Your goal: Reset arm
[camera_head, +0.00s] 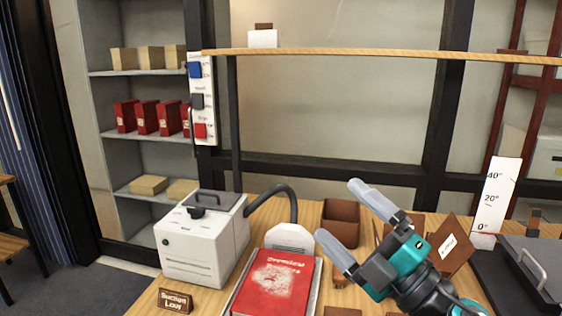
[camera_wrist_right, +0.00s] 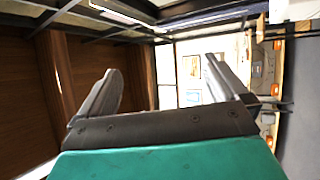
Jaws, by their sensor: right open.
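My right gripper (camera_head: 347,222) is raised over the right part of the wooden table in the head view, coming from the lower right. Its two grey fingers are apart with nothing between them. In the right wrist view, the same open gripper (camera_wrist_right: 160,85) points out into the room, clear of any object. My left gripper is not in either view.
A red book (camera_head: 275,284) lies in a tray left of the gripper. A white machine (camera_head: 203,245) with a dark hose stands behind it. A brown box (camera_head: 341,222), an angle scale (camera_head: 497,195) and a dark handled case (camera_head: 535,265) stand nearby. Shelves (camera_head: 140,138) hold boxes.

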